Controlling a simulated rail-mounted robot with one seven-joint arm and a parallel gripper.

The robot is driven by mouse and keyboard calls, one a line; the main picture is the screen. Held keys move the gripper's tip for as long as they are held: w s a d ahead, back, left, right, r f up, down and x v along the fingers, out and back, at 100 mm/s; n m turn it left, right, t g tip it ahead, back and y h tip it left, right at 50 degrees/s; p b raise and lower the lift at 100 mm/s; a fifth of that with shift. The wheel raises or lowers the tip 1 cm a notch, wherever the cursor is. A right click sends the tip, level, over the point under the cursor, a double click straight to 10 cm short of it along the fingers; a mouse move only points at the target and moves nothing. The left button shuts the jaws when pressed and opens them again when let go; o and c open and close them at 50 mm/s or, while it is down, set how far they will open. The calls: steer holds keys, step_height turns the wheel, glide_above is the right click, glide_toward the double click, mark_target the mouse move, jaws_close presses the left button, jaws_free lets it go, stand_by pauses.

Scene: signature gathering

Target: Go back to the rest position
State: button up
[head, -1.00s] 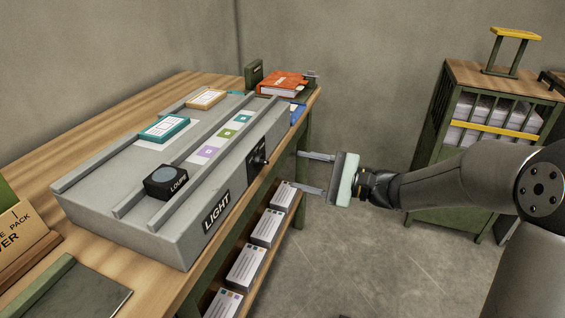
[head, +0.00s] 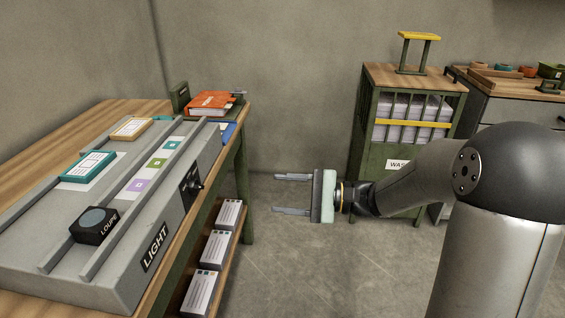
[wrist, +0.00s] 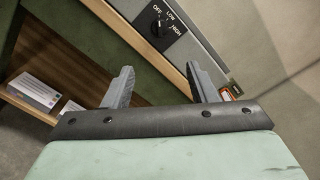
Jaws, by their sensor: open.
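My gripper (head: 292,194) is open and empty in the head view. It hangs in free air to the right of the workbench, its two fingers pointing left toward the bench. In the wrist view my gripper (wrist: 160,88) shows both fingers spread apart with nothing between them. Beyond the fingers is the front of the grey light box (head: 130,262), with its black knob (head: 196,187) marked off, low and high. The knob also shows in the wrist view (wrist: 158,27), apart from the fingers.
The wooden workbench (head: 75,140) carries a black loupe (head: 93,226), a teal-framed card (head: 88,166) and a red book (head: 211,103). Boxes (head: 218,246) sit on its lower shelf. A green paper cabinet (head: 372,105) stands behind my arm. The floor below my gripper is clear.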

steer(key=s+r+n+g+h+p, duration=0.5)
steer(key=s+h+p, duration=0.4)
steer(key=s+p, duration=0.5)
steer(key=s+d+r+n+t+h+p, duration=0.1)
steer(key=s+d+r+n+h+p, duration=0.1)
steer(key=s+d+r+h+p, duration=0.2)
steer(key=s+d+r+n+t+h+p, duration=0.2)
steer(key=s+d+r+h+p, duration=0.1)
steer(key=d, duration=0.5)
steer(key=shift+s+r+n+h+p, duration=0.35)
steer(key=shift+s+h+p, duration=0.35)
steer(key=shift+p, duration=0.4)
